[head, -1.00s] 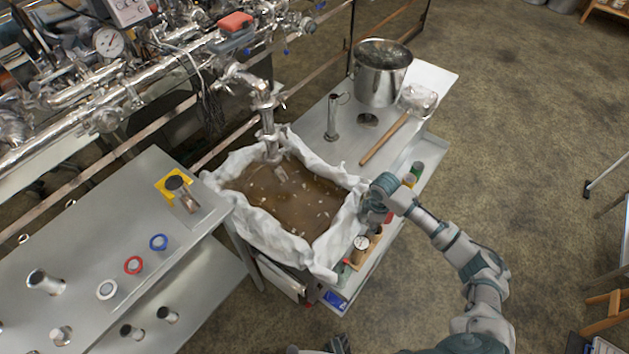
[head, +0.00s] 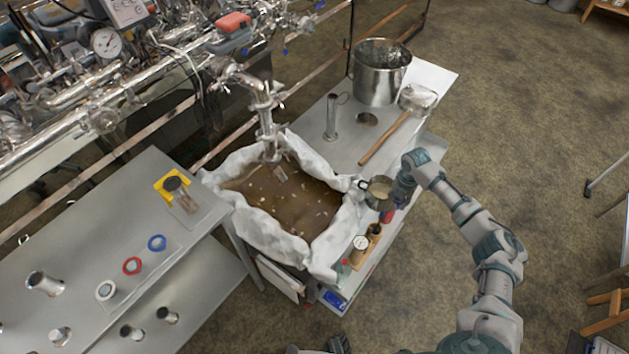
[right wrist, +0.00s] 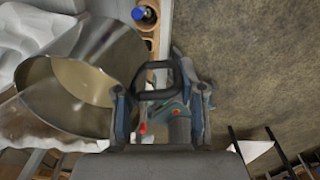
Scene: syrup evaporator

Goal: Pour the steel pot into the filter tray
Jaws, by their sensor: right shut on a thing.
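The small steel pot (head: 381,197) is in my right gripper, beside the right edge of the filter tray. It shows large in the right wrist view (right wrist: 124,62), with a pale beige inside; I cannot tell how much liquid it holds. My right gripper (head: 395,188) is shut on the pot's dark handle (right wrist: 160,94), seen between the fingers in the right wrist view (right wrist: 160,108). The filter tray is lined with white cloth (head: 262,222) and holds brown liquid with pale flecks. No stream of liquid is visible.
A large steel bucket (head: 381,82) and a wooden-handled scoop (head: 418,98) are on the steel bench behind the tray. A metal spout (head: 266,120) hangs over the tray. Small bottles and a gauge (head: 361,243) line the tray's right side.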

